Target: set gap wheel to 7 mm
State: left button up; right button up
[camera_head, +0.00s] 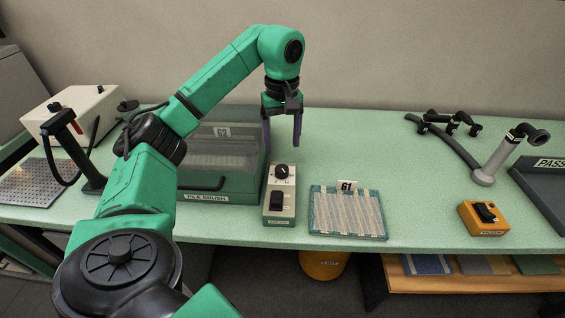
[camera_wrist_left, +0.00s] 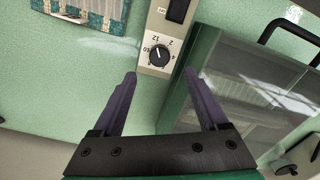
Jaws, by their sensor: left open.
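The gap wheel (camera_head: 282,171) is a black round dial on the upper part of a small pale control box (camera_head: 269,213), which stands on the green bench. In the left wrist view the wheel (camera_wrist_left: 159,55) has printed numbers around it, including 10 and 12. A pale mark shows on the wheel, but its exact setting is too small to read. My left gripper (camera_head: 282,143) points down above and behind the wheel, open and empty. In the left wrist view its purple fingers (camera_wrist_left: 160,78) are apart, with the wheel beyond their tips and not touched. My right gripper is not in view.
A black rocker switch (camera_head: 277,200) sits on the same box. A green clear-lidded case (camera_head: 232,188) stands close on the left. A tufted sample marked 61 (camera_head: 346,212) lies to the right. An orange switch box (camera_head: 483,218) is farther right, with bare bench between.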

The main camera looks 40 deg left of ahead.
aim_at(282, 168)
pick_arm(q)
notch_tip(282, 168, down, 4)
jog(key=shift+b, duration=0.65)
notch_tip(282, 168, down, 4)
jog(key=shift+a+r+p, duration=0.1)
jog(key=shift+a+p, duration=0.05)
jog(key=shift+p, duration=0.35)
jog(key=shift+f, duration=0.35)
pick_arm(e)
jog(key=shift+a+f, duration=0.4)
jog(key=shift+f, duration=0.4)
pick_arm(q)
jog(key=shift+c, duration=0.3)
grip_shut()
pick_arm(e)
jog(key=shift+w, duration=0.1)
pick_arm(q)
jog(key=shift+n, duration=0.3)
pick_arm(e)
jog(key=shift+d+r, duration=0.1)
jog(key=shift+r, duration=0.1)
